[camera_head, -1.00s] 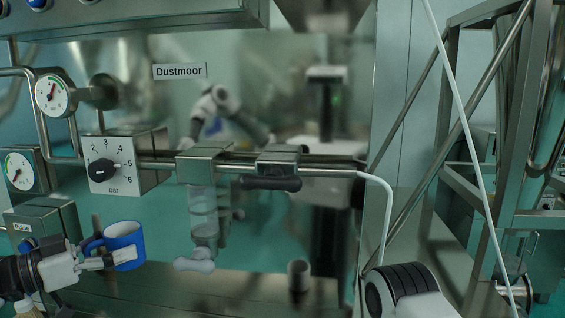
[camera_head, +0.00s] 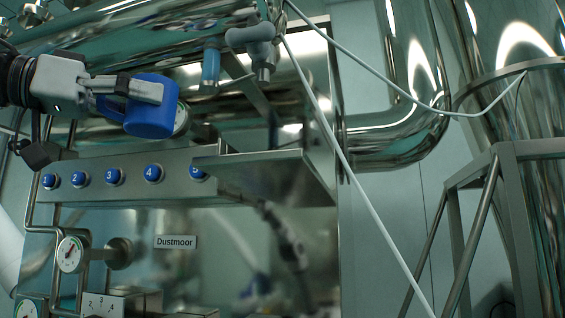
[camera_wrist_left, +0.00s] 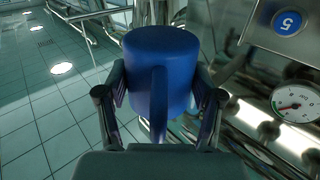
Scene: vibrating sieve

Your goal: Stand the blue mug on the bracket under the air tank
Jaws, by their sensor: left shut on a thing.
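The blue mug (camera_head: 150,121) is at the upper left of the head view, held in the air. My left gripper (camera_head: 158,93) is shut on its handle side. In the wrist view the mug (camera_wrist_left: 160,58) sits between the two fingers with its handle toward the camera and a closed flat end showing; its opening is hidden. The air tank (camera_head: 125,45) is a polished horizontal cylinder along the top. A flat metal bracket (camera_head: 285,172) is below the tank, right of and lower than the mug, and apart from it. My right gripper is not in view.
A panel with numbered blue buttons (camera_head: 113,176) runs below the mug. A small valve (camera_head: 250,35) and a blue-tipped fitting (camera_head: 210,65) hang near the tank, above the bracket. A thin white cable (camera_head: 350,150) slants down at the bracket's right.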

